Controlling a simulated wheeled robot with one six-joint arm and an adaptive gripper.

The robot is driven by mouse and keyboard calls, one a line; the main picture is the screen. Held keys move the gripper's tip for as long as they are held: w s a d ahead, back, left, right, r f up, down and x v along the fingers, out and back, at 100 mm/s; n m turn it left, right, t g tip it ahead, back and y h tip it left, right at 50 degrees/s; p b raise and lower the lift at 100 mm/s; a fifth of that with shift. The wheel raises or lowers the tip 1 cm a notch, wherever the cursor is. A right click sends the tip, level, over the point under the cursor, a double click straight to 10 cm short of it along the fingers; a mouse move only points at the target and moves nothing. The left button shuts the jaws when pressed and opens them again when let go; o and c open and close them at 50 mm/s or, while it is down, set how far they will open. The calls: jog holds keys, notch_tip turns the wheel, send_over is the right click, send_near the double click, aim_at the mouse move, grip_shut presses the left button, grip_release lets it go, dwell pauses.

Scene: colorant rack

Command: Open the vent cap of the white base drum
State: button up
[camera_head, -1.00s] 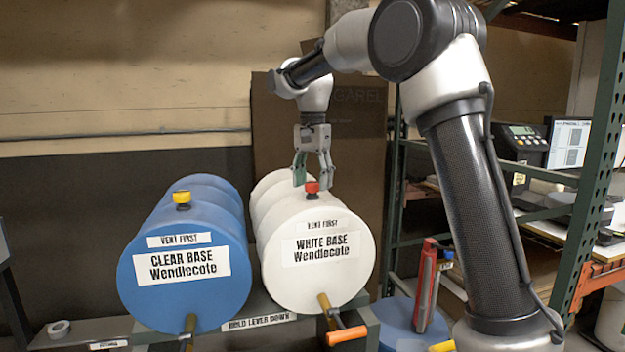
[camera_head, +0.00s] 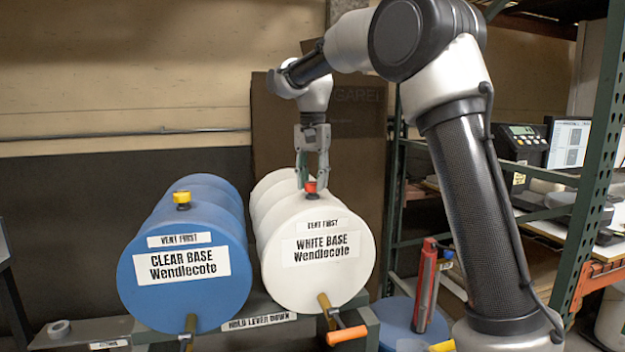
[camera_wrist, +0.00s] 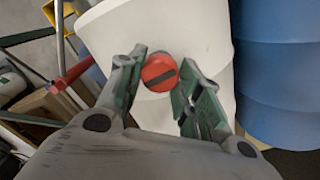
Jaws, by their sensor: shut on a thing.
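The white base drum (camera_head: 318,283) lies on its side on a stand, its labelled end facing the head camera. Its red vent cap (camera_head: 310,188) sits on top near the front. In the wrist view the cap (camera_wrist: 159,73) is round with a dark slot across it. My gripper (camera_head: 312,184) points down over the drum, its fingers closed in on the cap's sides. In the wrist view my gripper (camera_wrist: 158,88) has one finger on each side of the cap. The exact contact is hard to see there.
The blue clear base drum (camera_head: 185,275) with a yellow vent cap (camera_head: 182,198) lies close on the left. A brass tap with an orange lever (camera_head: 346,336) sticks out below the white drum. A green metal shelf post (camera_head: 592,170) stands at the right.

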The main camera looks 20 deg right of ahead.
aim_at(313, 182)
jog(key=n, duration=1.2)
jog(key=shift+n, duration=2.1)
jog(key=o, duration=1.1)
jog(key=shift+c, duration=0.2)
notch_tip(313, 182, up, 12)
